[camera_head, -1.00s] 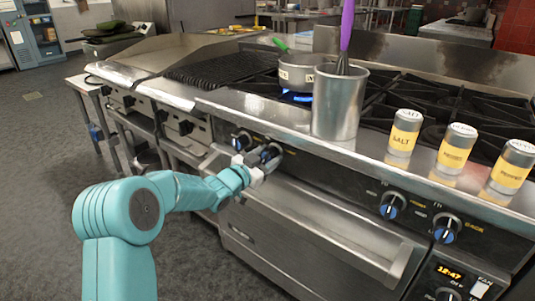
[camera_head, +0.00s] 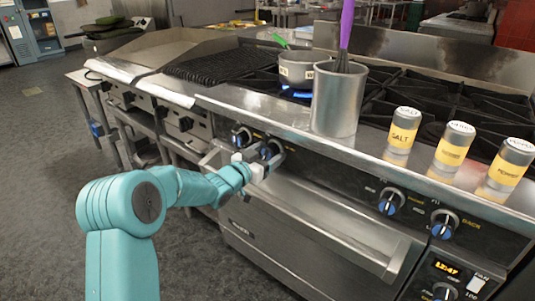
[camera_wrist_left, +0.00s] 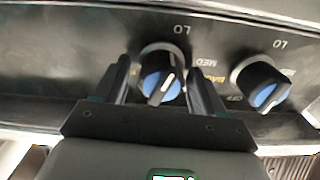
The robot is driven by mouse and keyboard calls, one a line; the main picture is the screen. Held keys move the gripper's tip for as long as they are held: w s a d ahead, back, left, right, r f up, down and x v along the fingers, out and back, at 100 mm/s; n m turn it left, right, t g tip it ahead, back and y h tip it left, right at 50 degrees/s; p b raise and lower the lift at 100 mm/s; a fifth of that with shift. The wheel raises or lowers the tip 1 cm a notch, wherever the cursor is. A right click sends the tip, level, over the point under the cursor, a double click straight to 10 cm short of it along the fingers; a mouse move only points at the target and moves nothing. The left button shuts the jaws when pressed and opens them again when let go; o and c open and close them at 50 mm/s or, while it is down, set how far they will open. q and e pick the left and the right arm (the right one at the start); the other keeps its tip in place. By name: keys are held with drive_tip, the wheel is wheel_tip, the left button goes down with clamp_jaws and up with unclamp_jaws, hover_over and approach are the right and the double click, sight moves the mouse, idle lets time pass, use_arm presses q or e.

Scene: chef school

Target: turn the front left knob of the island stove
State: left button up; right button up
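Two black-and-blue knobs sit close together on the left part of the stove's front panel: a left knob (camera_head: 242,136) and a right knob (camera_head: 272,149). My left gripper (camera_head: 262,162) is at the right knob of this pair in the head view. In the left wrist view, my left gripper (camera_wrist_left: 160,85) has one finger on each side of a knob (camera_wrist_left: 161,76), with narrow gaps visible; contact is hard to judge. That knob's white pointer line is tilted. A neighbouring knob (camera_wrist_left: 262,84) is to the right in that view. My right gripper is out of view.
Below the panel is the oven door handle (camera_head: 330,225). Above stand a steel utensil pot (camera_head: 338,105), a saucepan (camera_head: 297,72) over a blue flame, and salt (camera_head: 402,130) and other shakers. Two more knobs (camera_head: 391,201) (camera_head: 444,224) are to the right.

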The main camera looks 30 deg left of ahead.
use_arm(q)
drive_tip(key=s+a+p, duration=0.1)
drive_tip(key=s, duration=1.5)
drive_tip(key=shift+s+a, duration=0.15)
